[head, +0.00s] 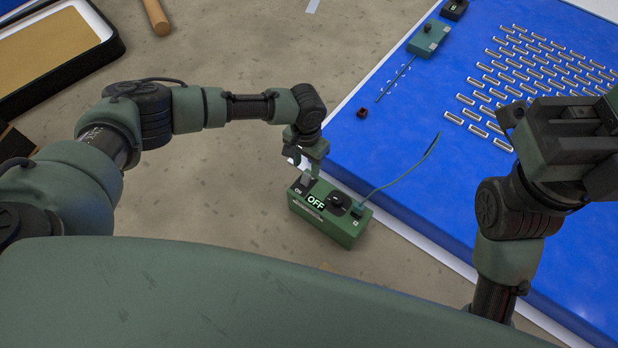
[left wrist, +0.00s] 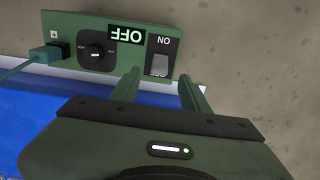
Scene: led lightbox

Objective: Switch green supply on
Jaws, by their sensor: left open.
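The green supply (head: 328,228) is a box at the left edge of the blue panel in the head view. It also fills the top of the left wrist view (left wrist: 85,82). Its label reads OFF, upside down in the wrist view. A pale rocker switch (left wrist: 159,66) sits at one end, marked ON, and a black round knob (left wrist: 96,51) at the other side of the label. My left gripper (head: 303,172) is open, its two fingers on either side of the switch end; contact cannot be told. My right gripper (head: 565,135) is raised over the panel at right.
A blue panel (head: 420,170) with rows of white strips (head: 535,70) fills the right. A blue-green cable (head: 405,172) runs from the supply onto it. A teal box (head: 428,40) and small dark cube (head: 363,112) lie there. A black-rimmed tray (head: 105,50) stands top left.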

